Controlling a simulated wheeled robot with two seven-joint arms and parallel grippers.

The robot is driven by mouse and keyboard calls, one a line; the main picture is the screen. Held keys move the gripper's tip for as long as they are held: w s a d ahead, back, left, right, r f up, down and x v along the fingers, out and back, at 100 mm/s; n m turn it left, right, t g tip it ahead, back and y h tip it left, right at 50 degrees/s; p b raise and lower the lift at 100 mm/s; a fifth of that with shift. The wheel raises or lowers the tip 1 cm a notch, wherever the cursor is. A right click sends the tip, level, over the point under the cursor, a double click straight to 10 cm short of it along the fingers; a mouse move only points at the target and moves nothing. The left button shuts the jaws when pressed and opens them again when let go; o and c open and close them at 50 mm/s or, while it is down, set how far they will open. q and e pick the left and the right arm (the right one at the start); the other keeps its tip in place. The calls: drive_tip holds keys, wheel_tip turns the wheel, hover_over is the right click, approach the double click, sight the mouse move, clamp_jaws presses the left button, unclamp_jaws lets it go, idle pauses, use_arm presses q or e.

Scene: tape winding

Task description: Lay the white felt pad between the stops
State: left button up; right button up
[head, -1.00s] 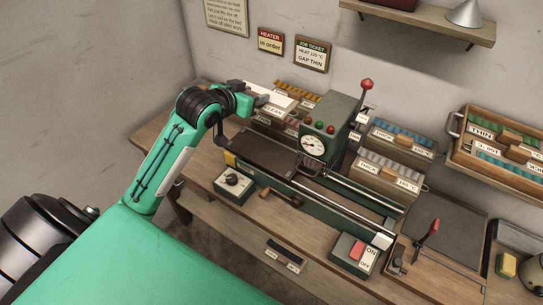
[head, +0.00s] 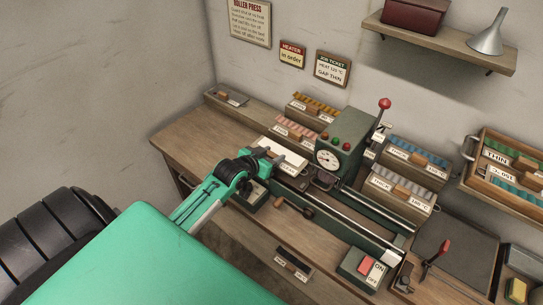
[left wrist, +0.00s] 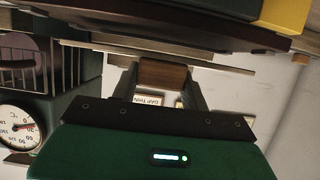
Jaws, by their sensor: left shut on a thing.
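My left gripper (head: 268,156) is shut on a brown wooden grip block (left wrist: 163,74), with one finger on each side of it. A thin pale plate runs along the block in the left wrist view; it looks like the white felt pad (head: 281,149), whose white top shows beside the fingers in the head view. The pad is over or near the left end of the press bed (head: 325,180). I cannot tell whether it touches the bed. A yellow block (left wrist: 285,15) at the bed's end shows in the left wrist view. The gripper hides the stops in the head view.
The green press housing with a dial (head: 328,158) stands right of the gripper. Bins (head: 398,190) with coloured strips line the back. A red-knobbed lever (head: 384,104) rises from the press. A switch box (head: 361,267) is at the front right.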

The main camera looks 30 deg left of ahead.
use_arm(q)
drive_tip(key=shift+f, duration=0.6)
drive_tip(key=shift+f, duration=0.3)
drive_tip(key=o, duration=1)
